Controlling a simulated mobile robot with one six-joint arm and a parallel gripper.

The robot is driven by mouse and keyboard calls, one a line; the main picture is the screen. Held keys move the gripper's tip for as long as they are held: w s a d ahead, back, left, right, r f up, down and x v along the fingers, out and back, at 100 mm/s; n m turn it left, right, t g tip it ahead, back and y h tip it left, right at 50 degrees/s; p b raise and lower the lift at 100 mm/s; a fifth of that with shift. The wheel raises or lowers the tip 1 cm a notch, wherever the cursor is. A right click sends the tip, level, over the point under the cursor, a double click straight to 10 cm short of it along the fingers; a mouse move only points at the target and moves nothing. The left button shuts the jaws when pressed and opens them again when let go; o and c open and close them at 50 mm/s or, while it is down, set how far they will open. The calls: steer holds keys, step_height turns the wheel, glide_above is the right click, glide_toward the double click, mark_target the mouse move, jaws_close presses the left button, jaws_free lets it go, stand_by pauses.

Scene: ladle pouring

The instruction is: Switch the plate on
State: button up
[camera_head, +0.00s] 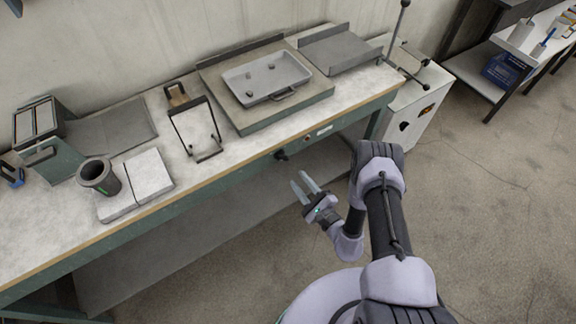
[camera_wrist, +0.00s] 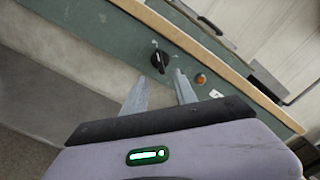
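The plate (camera_head: 315,106) is a flat grey slab set on the bench, with a shallow metal tray (camera_head: 293,68) on top of it. A black rotary knob (camera_head: 281,155) sits on the green front panel of the bench below the plate. The knob (camera_wrist: 160,61) also shows in the wrist view, just beyond the fingertips, with a small orange-red button or lamp (camera_wrist: 201,79) to its right. My gripper (camera_head: 301,183) is open and empty, in front of the bench and apart from the knob. Its fingers (camera_wrist: 159,88) point toward the panel.
A wire-framed stand (camera_head: 196,132), a dark cup (camera_head: 98,177) on pale blocks (camera_head: 148,176) and a green-sided device (camera_head: 52,158) stand left on the bench. A white cabinet (camera_head: 418,112) stands at its right end. The floor (camera_head: 480,200) at right is clear.

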mark_target(284, 160)
steer(key=b+x, duration=0.2)
steer(key=x, duration=0.7)
steer(key=shift+w+a, duration=0.1)
steer(key=shift+w, duration=0.05)
steer(key=shift+c, duration=0.2)
jaws_close()
